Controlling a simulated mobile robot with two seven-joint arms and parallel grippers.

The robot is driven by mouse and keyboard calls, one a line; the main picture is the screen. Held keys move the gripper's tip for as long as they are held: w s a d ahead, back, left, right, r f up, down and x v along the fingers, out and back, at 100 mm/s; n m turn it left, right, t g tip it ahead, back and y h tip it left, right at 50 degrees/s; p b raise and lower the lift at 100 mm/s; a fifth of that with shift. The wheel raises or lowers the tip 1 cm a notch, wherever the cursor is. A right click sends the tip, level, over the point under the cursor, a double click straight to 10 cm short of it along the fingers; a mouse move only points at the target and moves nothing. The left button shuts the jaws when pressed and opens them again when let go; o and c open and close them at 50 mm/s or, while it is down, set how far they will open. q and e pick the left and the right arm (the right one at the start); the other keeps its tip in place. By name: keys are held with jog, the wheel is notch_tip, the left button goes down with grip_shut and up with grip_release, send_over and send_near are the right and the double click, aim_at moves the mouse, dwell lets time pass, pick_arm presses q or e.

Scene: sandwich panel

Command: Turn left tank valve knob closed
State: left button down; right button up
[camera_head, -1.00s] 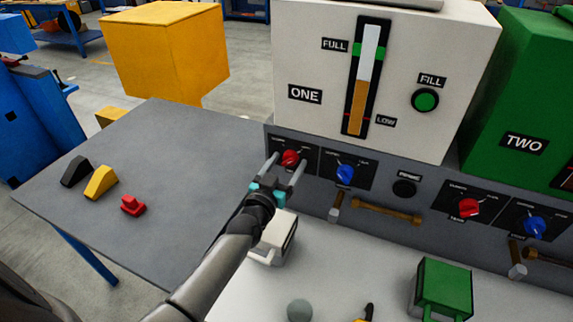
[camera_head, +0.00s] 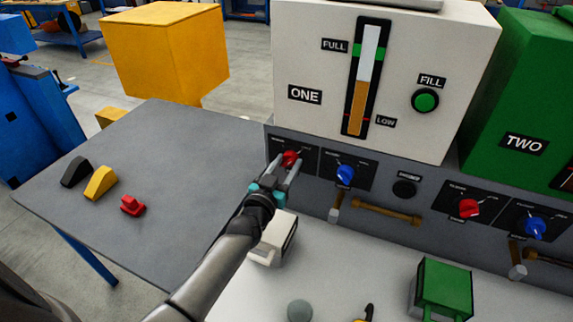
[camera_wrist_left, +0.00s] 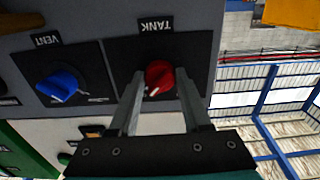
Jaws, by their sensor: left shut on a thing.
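The left tank knob (camera_head: 290,158) is red and sits on a black plate under tank ONE. It also shows in the wrist view, where the red knob (camera_wrist_left: 158,76) has a white pointer mark and an upside-down TANK label. My left gripper (camera_head: 285,167) reaches up to the panel with one finger on each side of this knob and is shut on it. In the wrist view the fingers (camera_wrist_left: 160,92) flank the knob; the exact contact is hard to see. My right gripper is not in view.
A blue vent knob (camera_head: 345,174) is just right of the red one. Beyond are a black round button (camera_head: 404,188), a brown handle (camera_head: 388,213), and a second red knob (camera_head: 468,208) and blue knob (camera_head: 535,228). The grey table (camera_head: 150,220) has loose blocks.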

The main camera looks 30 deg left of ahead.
pick_arm(q)
jog(key=n, duration=0.8)
jog(key=shift+n, duration=0.3)
jog(key=n, duration=0.9)
jog(key=shift+d+b, duration=0.1)
jog(key=shift+b, duration=0.25)
jog(key=shift+r, duration=0.1)
jog(key=shift+c, duration=1.8)
grip_release()
